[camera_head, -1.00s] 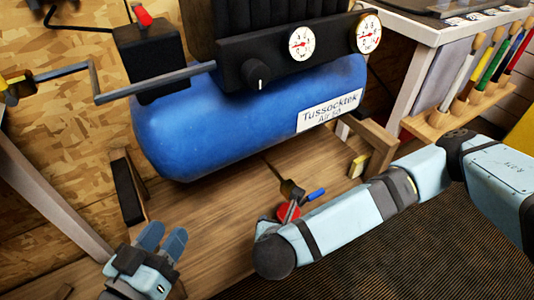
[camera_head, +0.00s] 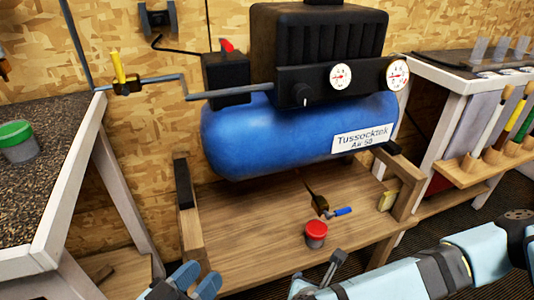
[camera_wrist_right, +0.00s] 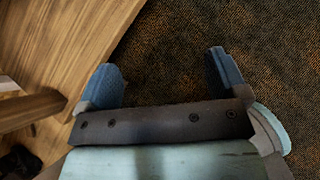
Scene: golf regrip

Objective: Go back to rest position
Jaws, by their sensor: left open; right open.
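My left gripper (camera_head: 190,283) shows at the bottom edge of the head view, with its two blue fingers apart and nothing between them. My right arm comes in from the lower right of the head view, and its gripper (camera_head: 322,280) is partly cut off at the bottom. In the right wrist view the right gripper (camera_wrist_right: 168,85) has its blue fingers wide apart and empty, above the dark carpet. It is beside the edge of a wooden stand (camera_wrist_right: 70,50).
A blue air compressor (camera_head: 280,135) stands above the wooden stand (camera_head: 250,225). A red-lidded jar (camera_head: 316,235) and a blue-handled valve (camera_head: 340,211) are below it. A workbench with a green-lidded jar (camera_head: 17,142) is left; a bench with a club rack (camera_head: 470,165) is right.

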